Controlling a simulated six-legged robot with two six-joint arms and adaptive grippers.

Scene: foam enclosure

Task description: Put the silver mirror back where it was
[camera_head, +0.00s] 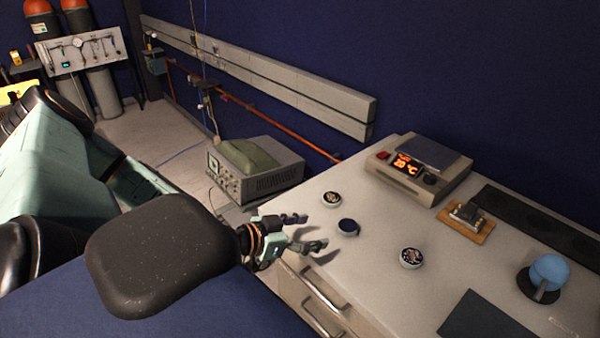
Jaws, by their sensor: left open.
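Several small round pieces with pale rims lie on the light bench top (380,200). One (348,227) has a smooth dark blue face, perhaps reflecting the blue wall; I cannot tell whether it is the silver mirror. Two others, a speckled disc (331,199) behind it and another speckled disc (411,258) to its right, have dark patterned faces. My left gripper (316,231) is open and empty at the bench's left edge, its fingers pointing right toward the smooth disc, with a small gap. My right gripper is out of view.
A hot plate with an orange display (408,166) stands at the back. A small metal block on an orange base (466,217), a blue ball on a dark stand (549,273) and a dark pad (485,318) occupy the right. A grey instrument (256,170) stands beyond the bench's left end.

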